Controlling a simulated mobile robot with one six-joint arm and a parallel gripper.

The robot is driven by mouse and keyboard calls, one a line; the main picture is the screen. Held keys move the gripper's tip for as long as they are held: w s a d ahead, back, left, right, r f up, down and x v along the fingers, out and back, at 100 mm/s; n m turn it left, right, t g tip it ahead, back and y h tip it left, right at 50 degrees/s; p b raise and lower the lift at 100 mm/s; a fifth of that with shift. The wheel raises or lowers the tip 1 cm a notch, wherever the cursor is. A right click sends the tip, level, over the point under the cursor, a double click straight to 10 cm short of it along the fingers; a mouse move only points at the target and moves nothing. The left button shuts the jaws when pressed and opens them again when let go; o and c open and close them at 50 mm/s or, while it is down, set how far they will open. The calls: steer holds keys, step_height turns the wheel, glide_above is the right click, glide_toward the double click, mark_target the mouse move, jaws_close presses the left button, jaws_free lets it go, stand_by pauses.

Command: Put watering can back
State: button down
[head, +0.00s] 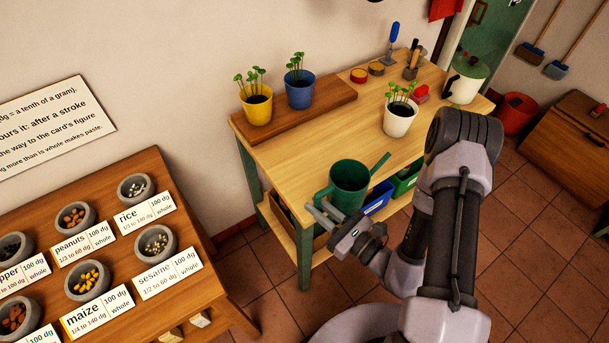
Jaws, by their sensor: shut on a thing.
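The dark green watering can (352,182) is upright at the front edge of the wooden bench (300,150), with its spout pointing up and right. My gripper (322,213) is at the can's left lower side, shut on its handle. The can overlaps the bench's front edge in the picture, and I cannot tell whether its base touches the top. The fingertips are partly hidden against the can.
A white pot (399,119) with seedlings stands right of the can. A yellow pot (257,107) and a blue pot (299,91) stand on a raised board (325,101) behind. A blue bin (377,198) sits below. Bare bench top lies left of the can.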

steer(key=x, duration=0.5)
steer(key=f+b+x, duration=0.1)
steer(key=x, duration=0.3)
steer(key=w+d+x, duration=0.1)
steer(key=x, duration=0.4)
steer(key=shift+w+a+f, duration=0.2)
steer(key=shift+a+f, duration=0.05)
steer(key=shift+f, duration=0.05)
steer(key=shift+w+a+f, duration=0.15)
steer(key=shift+w, duration=0.1)
steer(key=shift+f+b, duration=1.05)
steer(key=shift+f, duration=0.75)
steer(key=c, duration=1.4)
jaws_free()
steer(key=shift+r, duration=0.1)
